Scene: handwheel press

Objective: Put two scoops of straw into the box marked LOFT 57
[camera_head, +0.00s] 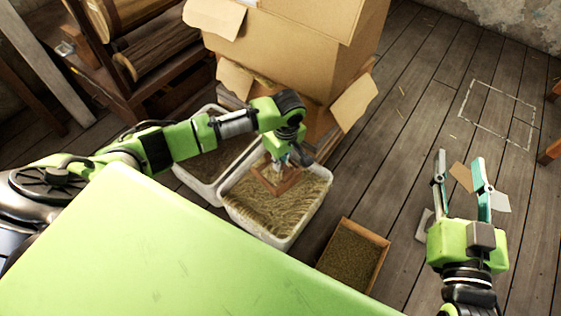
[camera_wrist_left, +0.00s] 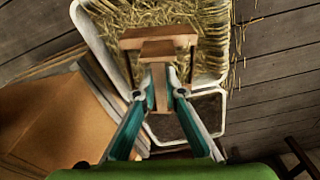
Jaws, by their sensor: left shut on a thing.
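My left gripper (camera_head: 291,158) is shut on a wooden scoop (camera_head: 272,180), which is over or in the straw of the near white tub (camera_head: 322,207); I cannot tell how deep it sits. In the left wrist view the fingers (camera_wrist_left: 160,84) close on the wooden scoop (camera_wrist_left: 158,44), with straw (camera_wrist_left: 195,15) around it. Whether the scoop holds straw is hidden. My right gripper (camera_head: 460,157) is open and empty over the floor at the right. No LOFT 57 marking is readable on any box.
A second white tub (camera_head: 188,180) stands left of the near one. Open cardboard boxes (camera_head: 295,45) are stacked behind. A wooden tray (camera_head: 383,262) of darker material sits to the right. A wooden rack (camera_head: 140,95) stands back left. Floor at right is mostly clear.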

